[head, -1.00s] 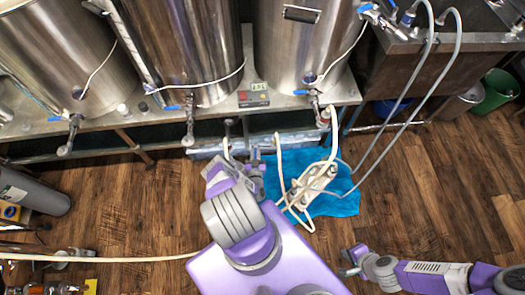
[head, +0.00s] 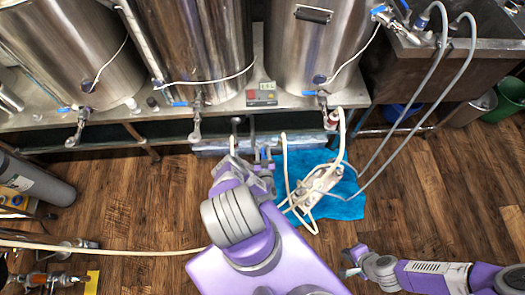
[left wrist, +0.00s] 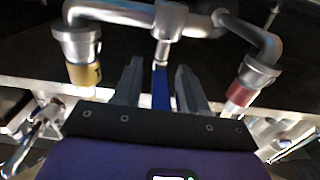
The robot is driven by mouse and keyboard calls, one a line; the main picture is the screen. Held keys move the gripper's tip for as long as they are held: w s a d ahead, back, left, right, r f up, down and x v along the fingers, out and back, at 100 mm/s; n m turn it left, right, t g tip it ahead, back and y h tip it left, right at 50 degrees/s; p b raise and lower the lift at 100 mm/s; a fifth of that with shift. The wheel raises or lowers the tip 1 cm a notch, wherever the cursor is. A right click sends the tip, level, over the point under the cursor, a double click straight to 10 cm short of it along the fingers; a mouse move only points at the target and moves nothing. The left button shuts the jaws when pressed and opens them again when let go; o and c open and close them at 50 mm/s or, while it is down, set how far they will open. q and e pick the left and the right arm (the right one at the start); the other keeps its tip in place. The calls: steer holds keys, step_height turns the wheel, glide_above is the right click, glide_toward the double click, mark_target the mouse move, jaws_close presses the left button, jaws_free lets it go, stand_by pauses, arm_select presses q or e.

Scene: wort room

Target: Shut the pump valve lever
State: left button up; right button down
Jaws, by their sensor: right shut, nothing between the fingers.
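A blue lever (left wrist: 160,88) stands between the two fingers of my left gripper (left wrist: 158,85) in the left wrist view, with a small gap on each side. It sits below a metal pipe fitting (left wrist: 168,35). The left gripper is open around it. In the head view the left gripper (head: 265,165) is low in front of the bench, left of the blue cloth; it and my arm largely hide the lever there. My right gripper (head: 350,263) is shut and empty above the wooden floor at the lower right.
Steel kettles (head: 310,50) with blue-handled taps stand on the bench (head: 225,120). A blue cloth (head: 345,205) on the floor carries a pale device (head: 322,183) with hoses. In the wrist view, pipe ends with brass (left wrist: 84,75) and red (left wrist: 238,95) collars flank the fingers.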

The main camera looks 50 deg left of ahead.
mark_target(263, 151)
arm_select(q)
step_height(263, 151, up, 10)
steer(key=p, duration=0.6)
stand_by(0.6)
steer(key=shift+w+d+r, duration=0.1)
steer(key=shift+w, duration=0.25)
steer(key=w+d+r+m+h, duration=0.1)
steer(key=w+d+m+h, duration=0.1)
steer(key=w+d+h, duration=0.4)
steer(key=w+d+r+m+h+p, duration=0.1)
steer(key=w+d+r+m+h, duration=0.15)
steer(key=d, duration=0.45)
steer(key=w+d+r+m+h, duration=0.1)
steer(key=w+d+h, duration=0.2)
steer(key=d+h, duration=0.3)
steer(key=s+d+r+m+g+h, duration=0.1)
steer(key=s+d+r+g+h, duration=0.1)
steer(key=s+d+r+g, duration=0.2)
steer(key=s+d+r+m+g+h+p, duration=0.1)
steer(key=s+d+r+g, duration=0.4)
steer(key=s+d, duration=0.7)
steer(key=s+r+m+h, duration=0.1)
steer(key=s+r, duration=0.1)
steer(key=s, duration=0.2)
steer(key=shift+r+g+h, duration=0.3)
steer(key=shift+r+h, duration=0.05)
